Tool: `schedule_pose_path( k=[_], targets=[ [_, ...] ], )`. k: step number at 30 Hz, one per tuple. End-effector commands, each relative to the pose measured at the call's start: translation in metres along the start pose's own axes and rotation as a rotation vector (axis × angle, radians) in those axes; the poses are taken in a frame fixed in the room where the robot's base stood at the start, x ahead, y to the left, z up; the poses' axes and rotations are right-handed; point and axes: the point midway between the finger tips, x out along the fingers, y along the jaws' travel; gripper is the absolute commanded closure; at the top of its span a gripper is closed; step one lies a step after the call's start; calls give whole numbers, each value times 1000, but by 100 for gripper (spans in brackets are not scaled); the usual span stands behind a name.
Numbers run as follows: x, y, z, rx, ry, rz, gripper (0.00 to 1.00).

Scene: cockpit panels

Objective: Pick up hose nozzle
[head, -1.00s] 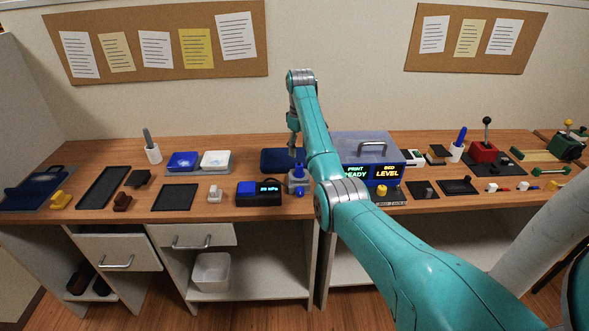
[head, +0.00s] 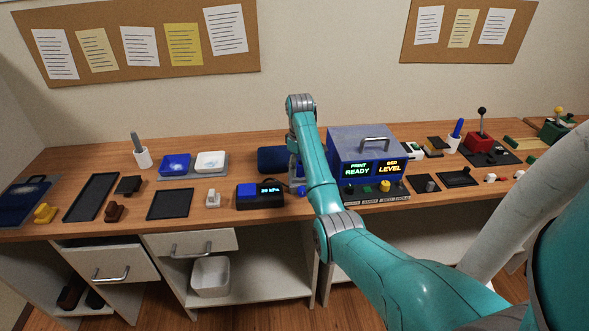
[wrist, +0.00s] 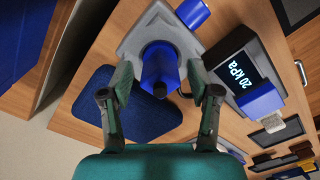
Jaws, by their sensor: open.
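The hose nozzle, a blue cylinder with a dark tip (wrist: 159,66), stands in a grey holder (wrist: 130,45) in the wrist view. My gripper (wrist: 159,80) is open, with one finger on either side of the nozzle and gaps visible between. In the head view, my arm hides most of the holder and gripper; only a small blue part (head: 301,190) shows beside the arm. A black box with a blue part and a 20 kPa display (wrist: 243,72) stands next to the holder; it also shows in the head view (head: 262,198).
A dark blue pad (wrist: 100,100) lies beside the holder. The machine reading PRINT READY (head: 350,150) stands just right of my arm. A small white block (head: 212,198) and a black tray (head: 170,204) lie left of the display box. The desk's front edge is close.

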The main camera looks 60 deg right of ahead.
Motion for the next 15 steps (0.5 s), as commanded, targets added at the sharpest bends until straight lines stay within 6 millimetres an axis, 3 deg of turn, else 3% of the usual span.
schedule_pose_path(
  k=[7,12,15],
  targets=[
    [1,0,1,0,0,0,39],
    [0,0,1,0,0,0,81],
    [0,0,1,0,0,0,100]
  ],
)
